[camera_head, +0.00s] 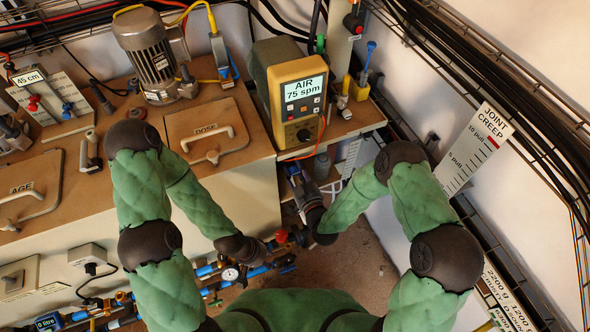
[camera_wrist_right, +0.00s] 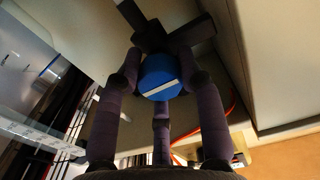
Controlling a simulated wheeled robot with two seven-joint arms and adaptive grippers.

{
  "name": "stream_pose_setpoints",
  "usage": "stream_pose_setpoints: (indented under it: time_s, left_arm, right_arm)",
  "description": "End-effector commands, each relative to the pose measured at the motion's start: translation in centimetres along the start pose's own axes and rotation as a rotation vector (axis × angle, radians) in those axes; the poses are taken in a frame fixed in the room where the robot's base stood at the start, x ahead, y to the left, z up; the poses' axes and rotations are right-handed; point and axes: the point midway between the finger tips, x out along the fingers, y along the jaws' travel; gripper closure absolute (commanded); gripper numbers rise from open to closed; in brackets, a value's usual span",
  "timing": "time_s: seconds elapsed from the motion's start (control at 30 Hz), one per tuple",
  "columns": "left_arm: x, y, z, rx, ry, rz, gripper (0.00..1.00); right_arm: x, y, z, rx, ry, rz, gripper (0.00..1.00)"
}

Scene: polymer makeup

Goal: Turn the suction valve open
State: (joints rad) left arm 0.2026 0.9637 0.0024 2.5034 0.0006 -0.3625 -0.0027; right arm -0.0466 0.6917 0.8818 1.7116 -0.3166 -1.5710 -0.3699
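A round blue knob (camera_wrist_right: 160,77) with a white bar across its face is in the middle of the right wrist view, on a dark fitting (camera_wrist_right: 165,32); it looks like the suction valve, though no label on it is readable. My right gripper (camera_wrist_right: 160,85) has its fingers around the knob, one on each side and one below, with the tips against its rim. In the head view my right gripper (camera_head: 303,190) is in the gap by the cabinet's right end, and the knob is hidden there. My left gripper (camera_head: 284,240) is low, near blue pipes; its fingers are too small to read.
A yellow meter (camera_head: 297,97) reading "AIR 75 spm" stands on the cabinet above my right gripper. Blue pipes with a gauge (camera_head: 230,274) run below my left forearm. Wall racks (camera_head: 480,75) and a "JOINT CREEP" scale (camera_head: 477,150) bound the right side. Brown floor (camera_head: 365,272) is open between the arms.

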Motion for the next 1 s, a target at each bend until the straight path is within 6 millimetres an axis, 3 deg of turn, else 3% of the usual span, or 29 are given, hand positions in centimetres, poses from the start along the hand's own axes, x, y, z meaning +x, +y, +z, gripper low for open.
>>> stream_pose_setpoints:
  time_s: [0.47, 1.0]
  left_arm:
    - [-0.02, 0.01, 0.00, 0.000, 0.000, 0.000, 0.60]
    - [-0.03, 0.01, 0.00, 0.000, 0.000, 0.000, 0.60]
  right_arm:
    - [0.16, -0.12, -0.45, -0.053, 0.013, -0.005, 0.95]
    - [0.24, -0.33, -0.60, -0.483, 0.019, -0.003, 0.95]
